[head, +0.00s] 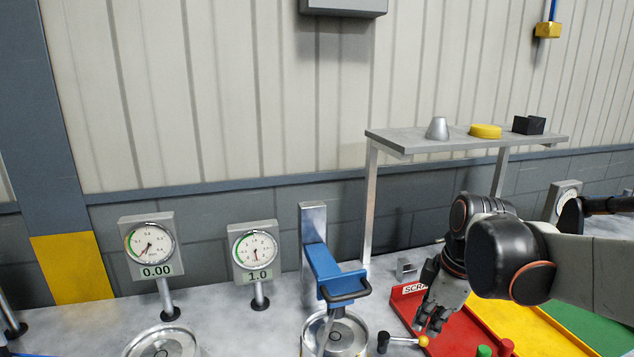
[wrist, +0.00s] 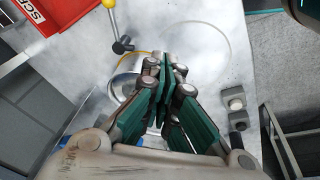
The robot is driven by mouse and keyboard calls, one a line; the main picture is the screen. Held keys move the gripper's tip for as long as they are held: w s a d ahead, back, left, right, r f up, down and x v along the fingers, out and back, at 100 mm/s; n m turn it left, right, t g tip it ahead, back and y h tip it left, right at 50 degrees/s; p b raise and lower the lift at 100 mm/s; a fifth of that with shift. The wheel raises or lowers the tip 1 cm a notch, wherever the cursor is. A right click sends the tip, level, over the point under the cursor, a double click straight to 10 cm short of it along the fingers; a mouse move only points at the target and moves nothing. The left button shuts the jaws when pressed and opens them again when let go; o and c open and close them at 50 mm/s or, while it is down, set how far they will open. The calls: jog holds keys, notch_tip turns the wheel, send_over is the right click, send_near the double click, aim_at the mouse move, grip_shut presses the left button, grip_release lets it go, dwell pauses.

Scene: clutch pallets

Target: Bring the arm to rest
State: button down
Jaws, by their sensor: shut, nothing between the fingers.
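My gripper (head: 430,322) is at the right in the head view, pointing down above the left part of the red tray (head: 455,335). In the wrist view my gripper (wrist: 166,72) has its fingers together with nothing between them. My arm reaches in from the right edge of the head view. A lever with a yellow knob (head: 423,341) shows just below the fingers in the head view. The lever knob also shows in the wrist view (wrist: 109,4), apart from the fingers. A round metal fixture (wrist: 127,80) is partly hidden behind the fingers there.
A blue-headed press (head: 335,273) stands left of my gripper. Two dial gauges (head: 151,247) (head: 257,251) stand further left. Yellow (head: 520,325) and green (head: 580,325) trays lie right.

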jog(key=s+a+m+t+h+b, duration=0.1)
jog(key=s+m+t, duration=0.4)
jog(key=s+m, duration=0.7)
jog(key=shift+s+f+m, duration=0.25)
jog(key=shift+f+m, duration=0.1)
jog(key=shift+m, duration=0.25)
